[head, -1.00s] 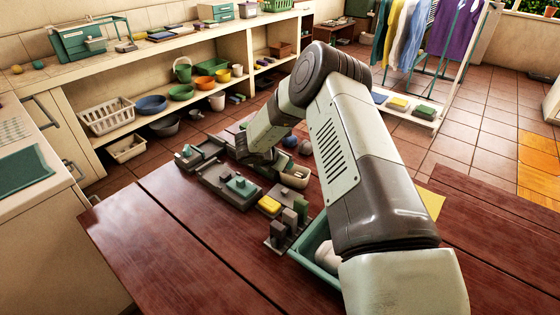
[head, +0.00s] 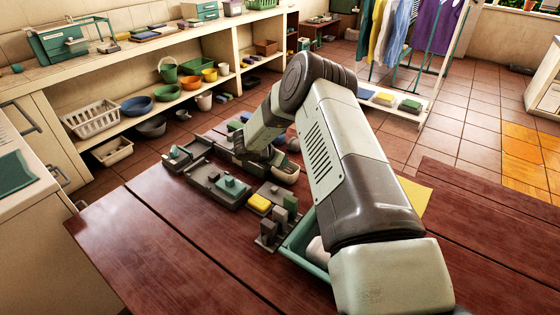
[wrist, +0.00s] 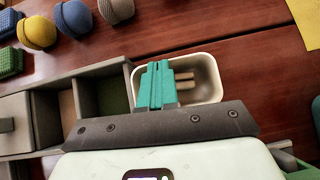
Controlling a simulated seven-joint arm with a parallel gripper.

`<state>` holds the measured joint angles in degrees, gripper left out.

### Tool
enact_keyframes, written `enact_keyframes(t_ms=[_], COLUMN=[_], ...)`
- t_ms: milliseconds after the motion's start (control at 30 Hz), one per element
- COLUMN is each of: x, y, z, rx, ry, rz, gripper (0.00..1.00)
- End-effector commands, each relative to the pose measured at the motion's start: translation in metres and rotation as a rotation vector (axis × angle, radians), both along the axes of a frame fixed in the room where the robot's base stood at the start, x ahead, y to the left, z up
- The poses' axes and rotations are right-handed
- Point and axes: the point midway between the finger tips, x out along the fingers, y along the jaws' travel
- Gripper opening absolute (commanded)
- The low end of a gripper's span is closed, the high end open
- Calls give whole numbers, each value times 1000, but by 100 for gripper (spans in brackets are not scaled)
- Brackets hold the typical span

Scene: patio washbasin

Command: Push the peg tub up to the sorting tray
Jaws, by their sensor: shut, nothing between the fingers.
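The peg tub (wrist: 208,68) is a small cream tub with wooden pegs in it. In the head view the tub (head: 287,173) is on the dark red table, partly behind my arm. My gripper (wrist: 157,72) is shut and empty, its teal fingers over the tub's left part in the wrist view. A grey tray with compartments, which looks like the sorting tray (wrist: 62,72), lies just left of the tub there. Its right edge is at or very near the tub's left wall; I cannot tell whether they touch. The wrist housing hides the near sides of both.
In the head view, a grey fixture with a teal part (head: 228,186), a yellow block (head: 259,203) and a teal bin (head: 300,240) stand nearby. The table's front left is clear.

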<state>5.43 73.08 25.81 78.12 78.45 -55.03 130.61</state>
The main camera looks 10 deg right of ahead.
Motion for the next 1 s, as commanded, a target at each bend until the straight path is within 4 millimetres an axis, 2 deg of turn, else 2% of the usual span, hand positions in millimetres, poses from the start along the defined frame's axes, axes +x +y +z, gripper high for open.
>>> enact_keyframes(t_ms=[233, 500, 700, 900, 1000], x=[-5, -29, -42, -45, -37], y=[8, 36, 50, 54, 58], z=[10, 47, 66, 73, 90], rx=[0, 0, 0, -2, -16], ry=[-2, -3, -1, -1, -10], rz=[3, 4, 1, 7, 82], gripper=[0, 0, 0, 0, 0])
